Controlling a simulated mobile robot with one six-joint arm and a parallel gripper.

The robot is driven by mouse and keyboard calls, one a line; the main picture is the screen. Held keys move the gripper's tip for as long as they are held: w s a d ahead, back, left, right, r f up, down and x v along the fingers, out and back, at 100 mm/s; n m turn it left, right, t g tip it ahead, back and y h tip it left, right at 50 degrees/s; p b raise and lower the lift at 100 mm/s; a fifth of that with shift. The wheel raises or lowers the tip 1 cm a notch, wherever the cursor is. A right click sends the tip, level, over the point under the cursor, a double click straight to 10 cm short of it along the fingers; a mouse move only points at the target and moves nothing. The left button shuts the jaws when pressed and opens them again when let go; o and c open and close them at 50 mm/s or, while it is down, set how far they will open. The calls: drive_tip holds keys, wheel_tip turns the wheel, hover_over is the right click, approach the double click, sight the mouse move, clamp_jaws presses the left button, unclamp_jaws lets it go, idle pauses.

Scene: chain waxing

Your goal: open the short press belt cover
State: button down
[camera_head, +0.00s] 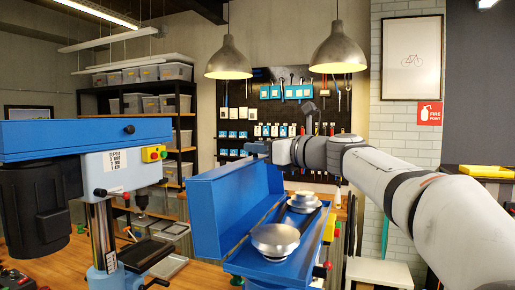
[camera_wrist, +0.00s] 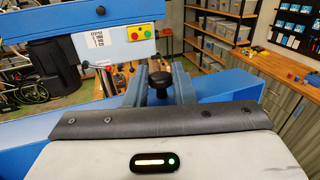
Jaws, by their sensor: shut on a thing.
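The short press belt cover (camera_head: 222,210) is a blue lid standing raised along the left side of its blue housing (camera_head: 262,265). Two silver stepped pulleys (camera_head: 276,240) show uncovered inside the housing. My gripper (camera_head: 258,149) is at the top edge of the raised lid, reaching in from the right. In the wrist view my gripper (camera_wrist: 158,88) is shut on a black knob (camera_wrist: 159,82) between its fingers, with the blue cover (camera_wrist: 225,112) behind. In the head view the knob is hidden by the gripper.
A second drill press at left has a closed long blue cover (camera_head: 75,140) and a black motor (camera_head: 35,205). Shelves with bins (camera_head: 150,105) and a tool board (camera_head: 290,112) stand behind. Two lamps (camera_head: 229,62) hang above. A wooden workbench (camera_head: 195,270) lies below.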

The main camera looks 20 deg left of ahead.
drive_tip(key=d+y+b, duration=0.1)
drive_tip(key=b, duration=0.1)
drive_tip(key=d+y+b, duration=0.1)
drive_tip(key=d+b, duration=0.1)
drive_tip(key=b, duration=0.1)
drive_tip(key=shift+s+d+r+m+t, duration=0.1)
drive_tip(key=shift+s+m+t, duration=0.05)
drive_tip(key=shift+m+t, duration=0.25)
drive_tip(key=c, duration=1.2)
unclamp_jaws()
drive_tip(key=shift+c, duration=0.2)
drive_tip(key=b+v, duration=0.3)
drive_tip(key=v, duration=0.4)
drive_tip(key=shift+d, duration=0.4)
